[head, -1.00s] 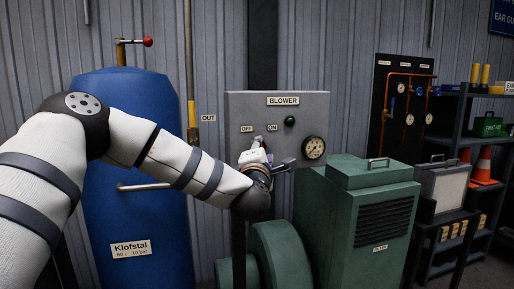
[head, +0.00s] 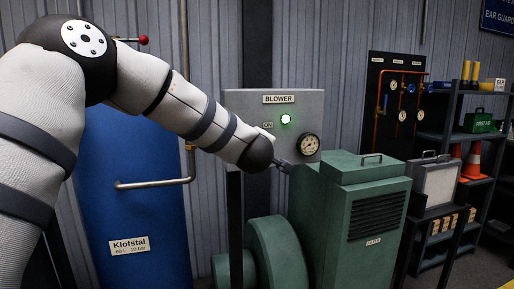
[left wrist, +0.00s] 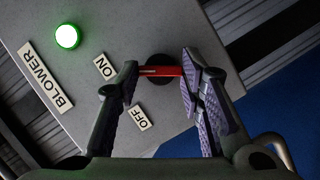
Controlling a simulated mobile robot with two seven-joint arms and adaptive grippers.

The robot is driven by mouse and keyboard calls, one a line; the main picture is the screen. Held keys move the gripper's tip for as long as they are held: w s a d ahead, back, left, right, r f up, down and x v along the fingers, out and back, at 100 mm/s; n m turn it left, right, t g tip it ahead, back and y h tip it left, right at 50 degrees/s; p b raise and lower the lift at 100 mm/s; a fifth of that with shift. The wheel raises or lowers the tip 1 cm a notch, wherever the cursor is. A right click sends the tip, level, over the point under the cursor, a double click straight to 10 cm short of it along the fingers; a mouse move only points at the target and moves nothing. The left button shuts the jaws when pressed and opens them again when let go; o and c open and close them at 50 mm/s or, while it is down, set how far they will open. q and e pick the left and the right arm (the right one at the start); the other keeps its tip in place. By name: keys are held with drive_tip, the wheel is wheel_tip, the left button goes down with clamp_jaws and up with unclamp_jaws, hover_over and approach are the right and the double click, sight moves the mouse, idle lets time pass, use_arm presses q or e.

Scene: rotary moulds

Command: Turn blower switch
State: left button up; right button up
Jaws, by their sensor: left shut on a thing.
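The blower switch has a red handle (left wrist: 162,71) on a round black base (left wrist: 159,92), seen in the left wrist view. My left gripper (left wrist: 160,72) is shut on the handle, a finger at each end of it. The handle's left end lies toward the ON label (left wrist: 105,66); the OFF label (left wrist: 143,118) is below it. In the head view the switch is hidden behind my left arm on the grey BLOWER panel (head: 240,105). The green lamp (head: 285,119) is lit, and it also glows in the left wrist view (left wrist: 67,37). My right gripper is not in view.
A round gauge (head: 309,144) sits on the panel's right side. The green blower housing (head: 335,190) stands close below and right of it. A blue tank (head: 140,210) with a bent pipe (head: 160,184) is at the left.

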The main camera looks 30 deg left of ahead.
use_arm(q)
drive_tip(key=shift+r+m+g, duration=0.1)
drive_tip(key=shift+m+g, duration=0.2)
drive_tip(key=shift+m, duration=0.2)
idle(0.3)
drive_tip(key=o, duration=1.2)
drive_tip(key=shift+c, duration=0.2)
drive_tip(key=v, duration=1.2)
drive_tip(key=shift+w+d, duration=0.1)
